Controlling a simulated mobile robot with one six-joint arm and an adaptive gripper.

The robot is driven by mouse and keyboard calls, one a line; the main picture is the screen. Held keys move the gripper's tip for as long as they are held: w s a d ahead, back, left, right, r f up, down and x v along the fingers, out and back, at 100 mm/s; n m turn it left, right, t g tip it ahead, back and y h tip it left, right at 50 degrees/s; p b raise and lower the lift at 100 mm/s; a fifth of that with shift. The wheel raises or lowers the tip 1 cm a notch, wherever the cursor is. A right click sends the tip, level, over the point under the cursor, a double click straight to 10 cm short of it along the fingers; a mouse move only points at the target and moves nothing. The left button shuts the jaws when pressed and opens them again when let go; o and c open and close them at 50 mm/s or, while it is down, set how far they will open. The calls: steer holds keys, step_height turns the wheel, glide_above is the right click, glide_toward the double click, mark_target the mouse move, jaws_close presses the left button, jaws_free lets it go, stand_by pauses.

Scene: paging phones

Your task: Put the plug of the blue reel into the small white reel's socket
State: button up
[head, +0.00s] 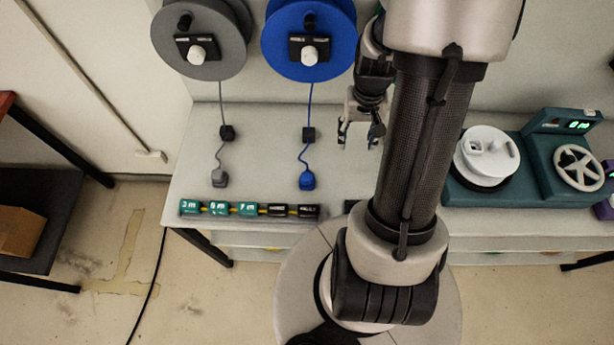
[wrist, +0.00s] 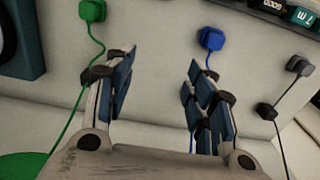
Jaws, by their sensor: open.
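The blue reel (head: 285,50) is on the wall at the back, with its cord hanging down to a blue plug (head: 307,180) that lies on the bench. The blue plug also shows in the wrist view (wrist: 211,38), beyond my gripper's right finger. The small white reel (head: 486,155) sits on a teal base at the right, with a socket opening visible on its top. My gripper (head: 357,138) is open and empty above the bench, to the right of the blue plug; its spread fingers show in the wrist view (wrist: 158,100).
A grey reel (head: 200,45) with a grey plug (head: 218,178) is left of the blue one. A green plug (wrist: 92,10) lies left in the wrist view. Several labelled blocks (head: 248,209) line the bench's front edge. A spoked white wheel (head: 578,167) stands right of the white reel.

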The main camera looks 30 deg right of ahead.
steer(key=b, duration=0.4)
glide_above(307, 177)
step_height(307, 177, down, 5)
step_height(307, 177, down, 13)
steer(key=b, duration=0.9)
steer(key=shift+b, duration=0.35)
steer(key=shift+f+b, duration=0.4)
steer(key=shift+f, duration=0.1)
steer(key=c, duration=0.9)
